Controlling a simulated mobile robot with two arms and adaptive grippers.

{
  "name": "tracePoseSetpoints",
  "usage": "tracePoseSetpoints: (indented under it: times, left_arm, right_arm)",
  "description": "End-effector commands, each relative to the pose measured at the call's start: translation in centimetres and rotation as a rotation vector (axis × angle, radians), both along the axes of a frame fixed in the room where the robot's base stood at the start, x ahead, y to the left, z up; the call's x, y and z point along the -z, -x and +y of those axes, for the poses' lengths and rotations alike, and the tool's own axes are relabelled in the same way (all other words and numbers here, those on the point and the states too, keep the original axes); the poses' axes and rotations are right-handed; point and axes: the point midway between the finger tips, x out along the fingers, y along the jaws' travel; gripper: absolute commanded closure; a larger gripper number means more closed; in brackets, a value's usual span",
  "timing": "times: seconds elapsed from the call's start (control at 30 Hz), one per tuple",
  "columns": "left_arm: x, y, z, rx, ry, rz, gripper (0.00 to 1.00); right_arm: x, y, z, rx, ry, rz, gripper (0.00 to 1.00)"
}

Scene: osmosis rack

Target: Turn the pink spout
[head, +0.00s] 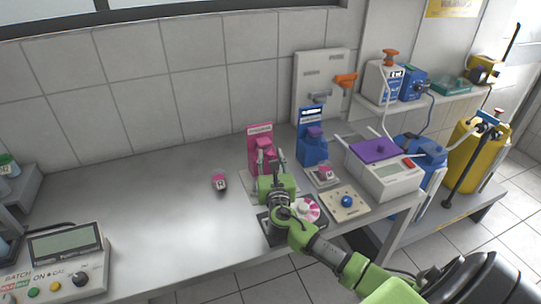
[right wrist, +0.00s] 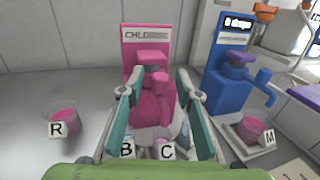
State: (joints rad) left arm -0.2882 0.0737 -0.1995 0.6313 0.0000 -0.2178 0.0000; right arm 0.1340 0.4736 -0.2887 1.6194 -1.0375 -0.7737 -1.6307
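The pink dispenser (head: 259,131) stands on the bench near its back right. It also shows in the right wrist view (right wrist: 146,50), with a label starting "CHLO". Its pink spout (right wrist: 158,82) sticks out toward the camera below a pink cap. My right gripper (head: 268,160) is in front of the pink dispenser. In the right wrist view its two fingers are apart, one on each side of the spout, with gaps visible. I cannot tell how deep the fingertips reach past the spout. My left gripper is not in view.
A blue dispenser (head: 312,142) stands just right of the pink one. Small cups marked R (head: 219,182) and M (head: 324,174) stand nearby; labels B (right wrist: 127,148) and C (right wrist: 167,152) show between my fingers. A white device with a purple top (head: 382,165) is at right. The bench's left middle is clear.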

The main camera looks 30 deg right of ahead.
Motion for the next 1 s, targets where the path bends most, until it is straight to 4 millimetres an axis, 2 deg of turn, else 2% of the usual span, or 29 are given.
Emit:
tracePoseSetpoints:
  times: [0.37,0.4,0.5,0.73,1.0]
  left_arm:
    - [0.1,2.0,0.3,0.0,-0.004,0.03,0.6]
    - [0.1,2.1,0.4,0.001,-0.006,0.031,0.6]
    - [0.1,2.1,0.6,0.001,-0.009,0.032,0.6]
    - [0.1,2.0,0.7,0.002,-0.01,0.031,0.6]
    - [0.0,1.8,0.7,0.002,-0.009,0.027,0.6]
  right_arm:
    - [0.0,-0.5,-0.3,0.0,-0.001,0.0,0.69]
    - [0.0,-0.5,-0.3,0.0,-0.001,0.0,0.79]
    - [0.0,-0.5,-0.3,0.0,-0.001,0.0,1.0]
    - [0.0,-0.6,-0.1,0.019,-0.004,0.0,1.0]
    - [0.2,-1.0,0.9,0.186,-0.006,0.0,1.0]
